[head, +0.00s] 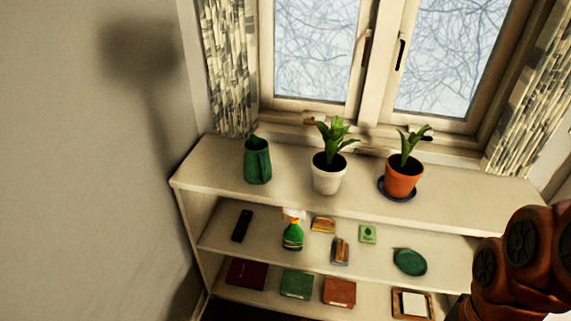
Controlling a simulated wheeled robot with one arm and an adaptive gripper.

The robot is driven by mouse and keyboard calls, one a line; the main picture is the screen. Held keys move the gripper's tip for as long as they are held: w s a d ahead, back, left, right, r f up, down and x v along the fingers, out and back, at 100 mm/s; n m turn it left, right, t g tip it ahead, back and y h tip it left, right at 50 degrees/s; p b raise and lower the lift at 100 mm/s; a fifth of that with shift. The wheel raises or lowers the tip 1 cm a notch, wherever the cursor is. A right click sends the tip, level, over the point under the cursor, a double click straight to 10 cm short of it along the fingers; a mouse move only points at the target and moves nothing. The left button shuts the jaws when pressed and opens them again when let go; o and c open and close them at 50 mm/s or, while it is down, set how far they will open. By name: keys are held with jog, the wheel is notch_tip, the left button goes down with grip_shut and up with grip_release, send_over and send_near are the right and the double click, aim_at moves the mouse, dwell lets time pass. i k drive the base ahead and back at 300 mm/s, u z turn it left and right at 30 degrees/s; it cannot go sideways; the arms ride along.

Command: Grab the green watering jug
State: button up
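The green watering jug (257,161) stands upright on the top of a white shelf unit, near its left end. It is dark green with an open top. My arm, orange-brown, shows at the lower right corner of the head view, well away from the jug. My gripper is not visible in this view, so its opening is hidden.
A white pot (328,178) and an orange pot (403,180) on a blue saucer, each with a plant, stand right of the jug. A spray bottle (293,233) and small items fill the lower shelves of the shelf unit (224,158). A curtain (230,65) hangs behind the jug.

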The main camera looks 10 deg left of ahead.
aim_at(257, 170)
jog(key=z, duration=0.7)
jog(key=i, duration=0.9)
jog(key=u, duration=3.75)
